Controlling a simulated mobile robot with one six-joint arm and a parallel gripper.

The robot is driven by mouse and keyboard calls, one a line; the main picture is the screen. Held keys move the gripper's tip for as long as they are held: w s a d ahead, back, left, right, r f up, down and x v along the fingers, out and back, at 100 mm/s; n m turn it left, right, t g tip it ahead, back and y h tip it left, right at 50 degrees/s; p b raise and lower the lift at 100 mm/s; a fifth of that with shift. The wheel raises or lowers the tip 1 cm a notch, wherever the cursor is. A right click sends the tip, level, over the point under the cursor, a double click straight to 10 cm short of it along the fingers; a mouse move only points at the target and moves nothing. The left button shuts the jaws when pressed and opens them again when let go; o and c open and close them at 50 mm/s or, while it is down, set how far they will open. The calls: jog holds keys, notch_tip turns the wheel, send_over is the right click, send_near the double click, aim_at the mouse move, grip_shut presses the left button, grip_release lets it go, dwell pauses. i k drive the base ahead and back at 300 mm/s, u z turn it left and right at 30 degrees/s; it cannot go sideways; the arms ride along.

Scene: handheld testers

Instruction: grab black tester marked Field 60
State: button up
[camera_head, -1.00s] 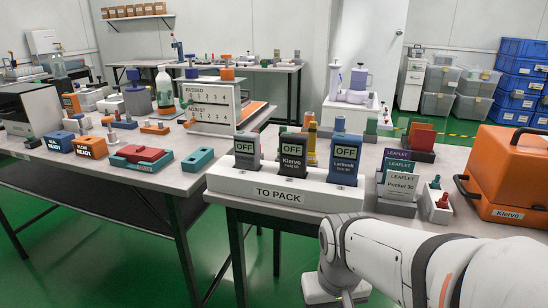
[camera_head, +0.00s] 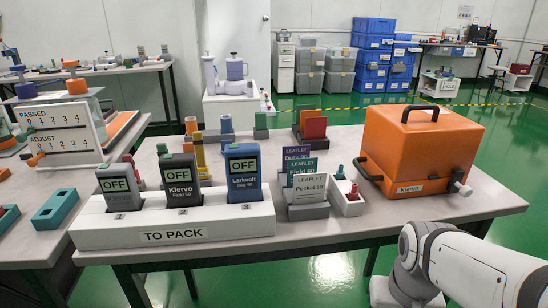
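The black tester (camera_head: 181,197) stands upright in the middle slot of the white "TO PACK" rack (camera_head: 172,235). Its screen reads OFF and its label reads Klervo, with small print that looks like Field 60. A grey tester (camera_head: 118,188) stands to its left, also OFF. A blue Larkvolt tester (camera_head: 244,185) stands to its right, also OFF. The lower ends of the testers are hidden in the rack. Only links of my arm show at the lower right, well right of the rack. My gripper is not in view.
Leaflet holders (camera_head: 307,205) stand right of the rack, beside a small white bin (camera_head: 348,200). A large orange Klervo case (camera_head: 420,150) fills the table's right side. A yellow item (camera_head: 199,155) stands behind the testers. The front right tabletop is mostly clear.

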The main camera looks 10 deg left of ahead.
aim_at(179, 172)
jog(key=z, duration=1.5)
jog(key=k, duration=1.85)
jog(key=u, duration=1.45)
jog(key=i, duration=0.5)
jog(key=u, duration=0.05)
